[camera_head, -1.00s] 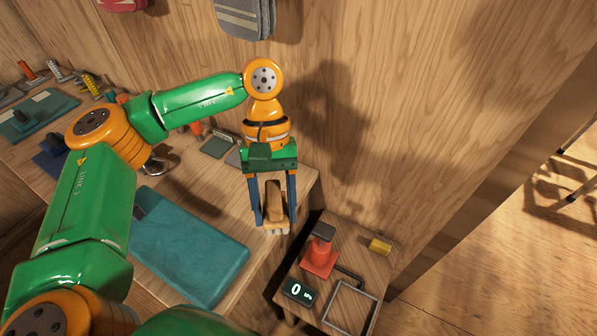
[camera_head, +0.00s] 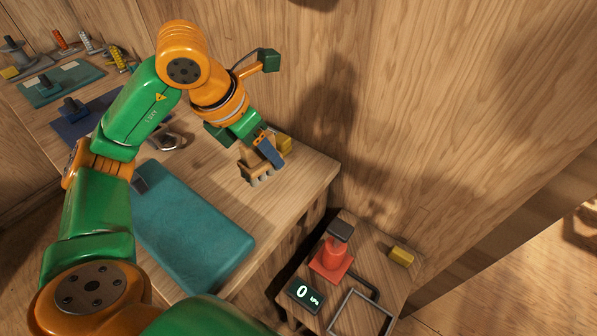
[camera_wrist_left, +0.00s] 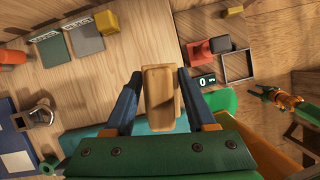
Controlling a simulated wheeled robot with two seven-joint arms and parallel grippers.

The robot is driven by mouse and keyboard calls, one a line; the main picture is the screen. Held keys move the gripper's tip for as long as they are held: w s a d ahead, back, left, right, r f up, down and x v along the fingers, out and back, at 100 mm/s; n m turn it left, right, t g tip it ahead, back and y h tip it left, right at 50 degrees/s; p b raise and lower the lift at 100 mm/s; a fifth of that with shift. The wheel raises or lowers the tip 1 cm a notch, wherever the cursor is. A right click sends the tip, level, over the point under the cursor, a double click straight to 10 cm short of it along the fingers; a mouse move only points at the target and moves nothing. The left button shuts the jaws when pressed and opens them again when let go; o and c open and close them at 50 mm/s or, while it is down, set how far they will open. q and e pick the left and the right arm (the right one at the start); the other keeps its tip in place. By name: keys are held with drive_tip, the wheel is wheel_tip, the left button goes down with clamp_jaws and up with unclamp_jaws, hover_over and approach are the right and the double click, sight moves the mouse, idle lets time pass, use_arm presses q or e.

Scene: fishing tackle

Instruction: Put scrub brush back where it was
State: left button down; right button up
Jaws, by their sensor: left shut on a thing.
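The scrub brush (camera_head: 248,171) has a tan wooden body and pale bristle tufts on its underside. My left gripper (camera_head: 260,160) is shut on it and holds it over the right part of the wooden workbench (camera_head: 303,185). In the left wrist view the brush (camera_wrist_left: 161,97) lies between the two blue fingers of my left gripper (camera_wrist_left: 160,92). I cannot tell whether the bristles touch the bench. A green and orange part at the right of the left wrist view looks like my right arm; its jaws are too small to read.
A yellow block (camera_head: 284,143) sits behind the brush by the wall. A teal mat (camera_head: 195,235) lies at the bench front.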

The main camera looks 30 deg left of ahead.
use_arm(q)
drive_tip(key=shift+w+a+n+y, duration=0.15)
drive_tip(key=shift+a+n+y, duration=0.15)
drive_tip(key=shift+n, duration=0.4)
drive_tip(key=shift+w+n, duration=0.3)
drive_tip(key=shift+w, duration=0.05)
drive_tip(key=w+f, duration=0.3)
drive_tip(key=w, duration=0.1)
drive_tip(key=w+f+p, duration=0.1)
drive_tip(key=w+f, duration=0.2)
drive_tip(key=w, duration=0.1)
drive_tip(key=w+f+p, duration=0.1)
drive_tip(key=w+f, duration=0.2)
drive_tip(key=w, duration=0.1)
drive_tip(key=shift+w+d, duration=0.2)
drive_tip(key=shift+w, duration=0.15)
drive_tip(key=f, duration=0.3)
drive_tip(key=shift+w+f+p, duration=0.25)
drive_tip(key=shift+f+p, duration=0.15)
drive_tip(key=shift+f, duration=0.2)
drive_tip(key=shift+c, duration=1.1)
unclamp_jaws()
drive_tip(key=shift+r, duration=0.1)
